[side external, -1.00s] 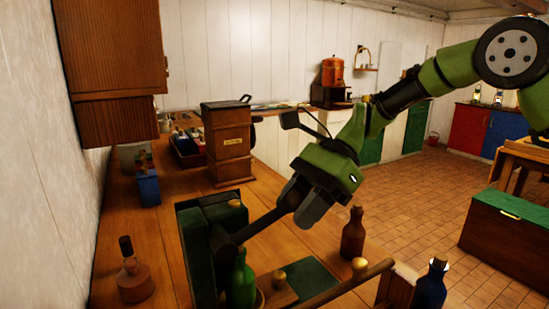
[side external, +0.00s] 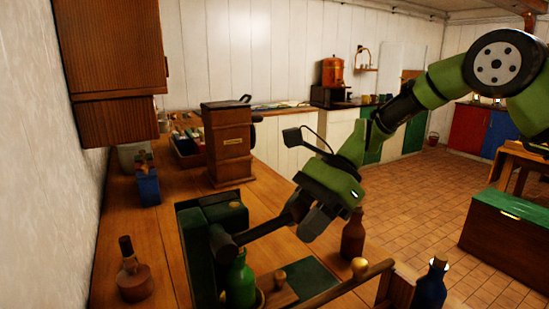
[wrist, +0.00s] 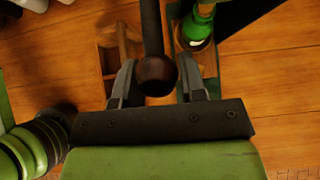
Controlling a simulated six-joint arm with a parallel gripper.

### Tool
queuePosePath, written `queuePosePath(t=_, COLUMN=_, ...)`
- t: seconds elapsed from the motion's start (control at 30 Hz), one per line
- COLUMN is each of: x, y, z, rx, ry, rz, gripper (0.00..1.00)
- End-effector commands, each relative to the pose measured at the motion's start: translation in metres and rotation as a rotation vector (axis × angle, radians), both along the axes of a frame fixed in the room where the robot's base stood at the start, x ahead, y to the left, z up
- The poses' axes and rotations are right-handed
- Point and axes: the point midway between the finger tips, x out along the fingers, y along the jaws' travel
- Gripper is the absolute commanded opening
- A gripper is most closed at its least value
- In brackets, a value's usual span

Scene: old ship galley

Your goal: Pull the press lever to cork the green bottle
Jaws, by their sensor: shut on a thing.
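The green bottle (side external: 240,284) stands upright on the press, under the dark press head (side external: 225,242). Its neck meets the head in the side view, so I cannot see a cork. The press has a green frame (side external: 194,240). Its dark lever (side external: 265,228) slants up to the right from the head to my gripper (side external: 302,208). In the wrist view my gripper (wrist: 157,84) is shut on the lever's round knob (wrist: 157,74), with a finger on each side. The green bottle (wrist: 195,28) also shows there, right of the lever.
A brown bottle (side external: 353,238) stands behind the wooden rail (side external: 340,285), close to my gripper. A dark blue bottle (side external: 431,287) is at the lower right. A squat brown flask (side external: 133,280) stands left of the press. A wooden box (side external: 228,145) stands behind it.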

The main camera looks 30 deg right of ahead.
Motion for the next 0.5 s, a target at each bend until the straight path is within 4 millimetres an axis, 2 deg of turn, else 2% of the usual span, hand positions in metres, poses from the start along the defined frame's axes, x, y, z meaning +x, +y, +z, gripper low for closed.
queuePosePath(t=0.3, x=-0.001, y=-0.003, z=-0.016, rx=-0.005, ry=0.004, rz=0.001, gripper=0.17)
queuePosePath(t=0.5, x=0.0, y=-0.003, z=-0.017, rx=-0.006, ry=0.002, rz=0.001, gripper=0.17)
